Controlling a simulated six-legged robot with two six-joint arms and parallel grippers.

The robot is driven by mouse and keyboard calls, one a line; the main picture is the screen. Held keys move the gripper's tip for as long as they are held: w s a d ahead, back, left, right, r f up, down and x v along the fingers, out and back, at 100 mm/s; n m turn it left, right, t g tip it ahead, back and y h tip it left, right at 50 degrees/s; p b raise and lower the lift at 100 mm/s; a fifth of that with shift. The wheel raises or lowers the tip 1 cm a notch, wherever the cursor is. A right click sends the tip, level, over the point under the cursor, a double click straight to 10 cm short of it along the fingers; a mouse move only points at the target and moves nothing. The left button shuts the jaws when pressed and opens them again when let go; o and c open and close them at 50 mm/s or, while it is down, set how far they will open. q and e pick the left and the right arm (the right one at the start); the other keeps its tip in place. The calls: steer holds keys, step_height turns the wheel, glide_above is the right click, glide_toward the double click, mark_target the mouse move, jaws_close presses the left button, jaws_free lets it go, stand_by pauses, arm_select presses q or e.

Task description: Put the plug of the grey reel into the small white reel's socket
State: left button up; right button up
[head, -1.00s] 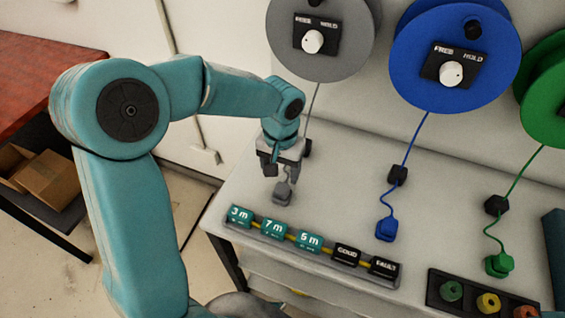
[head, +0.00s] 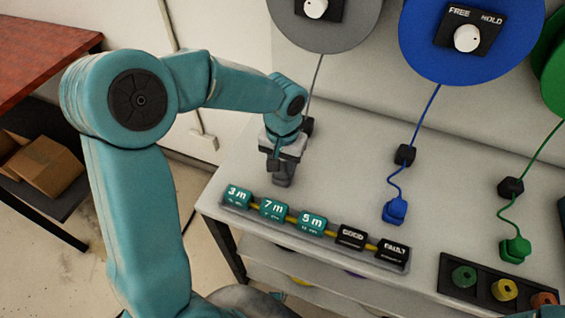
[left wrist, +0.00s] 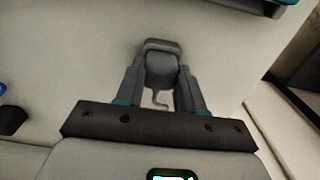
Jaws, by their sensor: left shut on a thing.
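The grey reel (head: 325,30) hangs on the wall at the top of the head view, with its cord running down to the bench. Its grey plug (left wrist: 161,66) sits between the fingers of my left gripper in the left wrist view. My left gripper (head: 282,180) is shut on this plug, low over the bench; I cannot tell whether the plug touches the top. A bit of cord (left wrist: 160,99) curls behind the plug. The small white reel and its socket are not in view. My right gripper is not in view.
The blue reel (head: 425,55) and the blue plug (head: 395,210) are to the right, then the green plug (head: 515,249). A row of label blocks (head: 312,222) lies along the front edge of the bench (head: 345,165). A dark tray (head: 450,290) holds coloured round pieces.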

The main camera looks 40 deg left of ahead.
arm_select(q)
steer(key=shift+r, duration=0.1)
step_height(320, 180, up, 23)
steer(key=p, duration=1.8)
steer(key=w+d+p, duration=0.1)
steer(key=w+d, duration=0.2)
steer(key=d, duration=0.7)
steer(key=w+d+p, duration=0.2)
steer(key=w+d, duration=0.1)
steer(key=d, duration=0.8)
steer(key=shift+w, duration=0.15)
steer(key=shift+d, duration=0.15)
